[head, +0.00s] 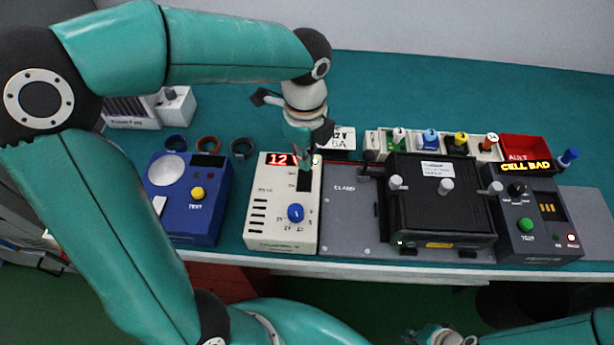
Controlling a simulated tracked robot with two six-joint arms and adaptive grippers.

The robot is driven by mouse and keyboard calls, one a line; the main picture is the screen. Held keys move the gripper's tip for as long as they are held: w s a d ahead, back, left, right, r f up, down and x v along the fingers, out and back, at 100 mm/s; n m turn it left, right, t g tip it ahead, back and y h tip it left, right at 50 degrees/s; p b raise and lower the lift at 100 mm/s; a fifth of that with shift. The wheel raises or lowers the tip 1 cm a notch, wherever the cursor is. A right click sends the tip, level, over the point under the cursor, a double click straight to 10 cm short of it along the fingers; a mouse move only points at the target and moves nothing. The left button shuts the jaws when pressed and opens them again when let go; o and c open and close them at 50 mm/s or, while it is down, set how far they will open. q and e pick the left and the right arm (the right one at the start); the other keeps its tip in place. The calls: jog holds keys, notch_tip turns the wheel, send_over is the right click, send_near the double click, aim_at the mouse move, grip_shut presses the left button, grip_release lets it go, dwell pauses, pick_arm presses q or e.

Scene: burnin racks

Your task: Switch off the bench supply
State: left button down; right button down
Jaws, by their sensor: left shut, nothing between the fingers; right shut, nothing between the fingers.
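The bench supply is the cream box (270,232) on the bench, left of centre. Its red display (281,160) is lit and reads 12 V, with its right end partly covered by my gripper. A dark switch-like slot (304,181) sits right of the display, and a blue knob (296,213) is below. My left gripper (306,162) is shut and empty, pointing down at the supply's top right, just above the dark slot; I cannot tell whether it touches. My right gripper (411,338) is low at the bottom edge, partly cut off, shut and away from the bench.
A blue tester (210,224) stands left of the supply. Right of it are a grey plate (345,220) with a black box (440,205), and a dark tester (540,245) reading CELL BAD. Behind stand several coloured cells and a red bin (522,143).

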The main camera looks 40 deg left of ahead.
pick_arm(q)
jog(key=shift+f+b, duration=0.85)
jog(key=shift+f, duration=0.25)
dwell(0.6)
notch_tip(320, 180, up, 7)
jog(key=p, duration=0.6)
dwell(0.8)
